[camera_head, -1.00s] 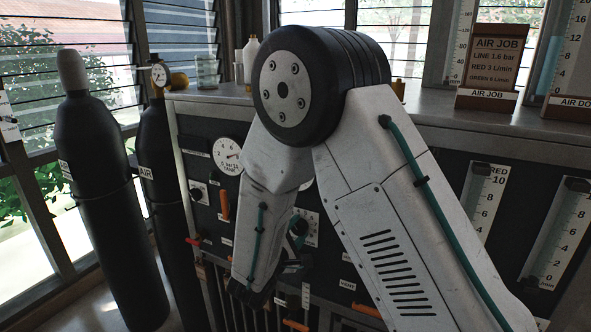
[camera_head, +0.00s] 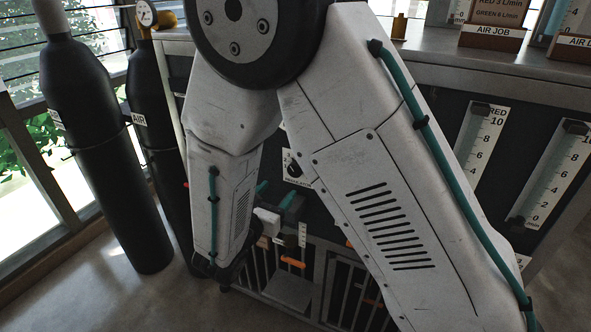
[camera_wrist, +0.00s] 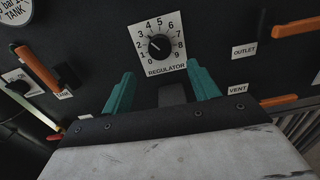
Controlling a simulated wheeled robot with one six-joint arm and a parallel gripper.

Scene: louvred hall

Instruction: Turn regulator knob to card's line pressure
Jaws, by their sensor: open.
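The regulator knob (camera_wrist: 159,45) is black, on a white plate numbered 0 to 9 in the wrist view. Its pale pointer mark leans to the upper left, around 2 to 3; the exact reading is too small to tell. In the head view the regulator plate (camera_head: 292,168) shows partly behind my arm. My gripper (camera_wrist: 160,68) has teal fingers spread apart, empty, just below the plate and either side of it, apart from the knob. My gripper in the head view (camera_head: 277,192) is near the panel. The AIR JOB card (camera_head: 497,12) is cut off at the top; its line pressure is out of frame.
Orange handles (camera_wrist: 37,69) sit left of the regulator, with the outlet handle (camera_wrist: 297,28) and vent handle (camera_wrist: 279,100) to the right. Black cylinders (camera_head: 95,140) stand left of the bench. Flow tubes (camera_head: 475,150) are at the right. Bare floor lies in front.

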